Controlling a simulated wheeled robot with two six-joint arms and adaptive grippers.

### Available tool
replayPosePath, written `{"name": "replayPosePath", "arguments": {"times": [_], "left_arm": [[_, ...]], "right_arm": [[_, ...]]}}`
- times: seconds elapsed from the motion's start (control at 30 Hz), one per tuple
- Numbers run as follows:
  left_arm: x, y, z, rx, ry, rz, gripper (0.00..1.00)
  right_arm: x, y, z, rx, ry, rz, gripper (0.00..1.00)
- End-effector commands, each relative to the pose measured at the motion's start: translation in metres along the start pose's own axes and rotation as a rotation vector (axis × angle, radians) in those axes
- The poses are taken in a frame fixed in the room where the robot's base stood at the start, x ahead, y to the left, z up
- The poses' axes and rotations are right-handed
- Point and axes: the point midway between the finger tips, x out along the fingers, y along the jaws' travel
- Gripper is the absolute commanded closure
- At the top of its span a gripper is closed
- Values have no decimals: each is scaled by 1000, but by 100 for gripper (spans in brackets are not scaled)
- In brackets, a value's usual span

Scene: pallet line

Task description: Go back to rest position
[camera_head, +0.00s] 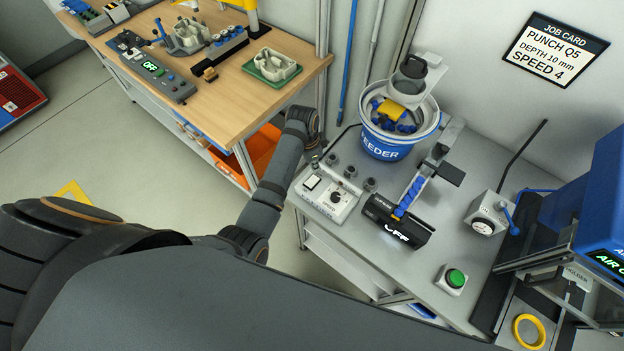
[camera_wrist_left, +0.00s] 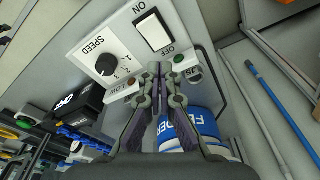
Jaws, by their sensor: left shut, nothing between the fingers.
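My left arm (camera_head: 268,190) comes in from the left and reaches up to the near left corner of the grey machine bench. In the left wrist view my left gripper (camera_wrist_left: 159,72) is shut and empty. Its fingertips show in front of the edge of the white control box (camera_wrist_left: 125,60), which has an ON/OFF rocker and a SPEED dial; whether they touch it I cannot tell. The same control box (camera_head: 332,194) stands on the bench in the head view, where the fingers are hard to make out. My right gripper is in neither view.
A blue FEEDER bucket (camera_head: 388,145) stands behind the control box, close to the gripper. A black display (camera_head: 397,222) reads OFF. A green button (camera_head: 452,280) and a blue machine (camera_head: 600,200) are to the right. A wooden workbench (camera_head: 225,105) stands left; open floor (camera_head: 110,150) lies before it.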

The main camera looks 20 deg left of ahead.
Motion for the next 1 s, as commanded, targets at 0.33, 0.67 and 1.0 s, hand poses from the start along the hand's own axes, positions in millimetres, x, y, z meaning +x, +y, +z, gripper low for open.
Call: {"name": "replayPosePath", "arguments": {"times": [0.33,0.67,1.0], "left_arm": [[-12,0,-2,0,0,0,100],[-11,0,-2,0,0,0,100],[-27,25,96,-358,4,-133,100]], "right_arm": [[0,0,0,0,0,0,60],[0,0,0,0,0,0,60],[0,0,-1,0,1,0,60]]}}
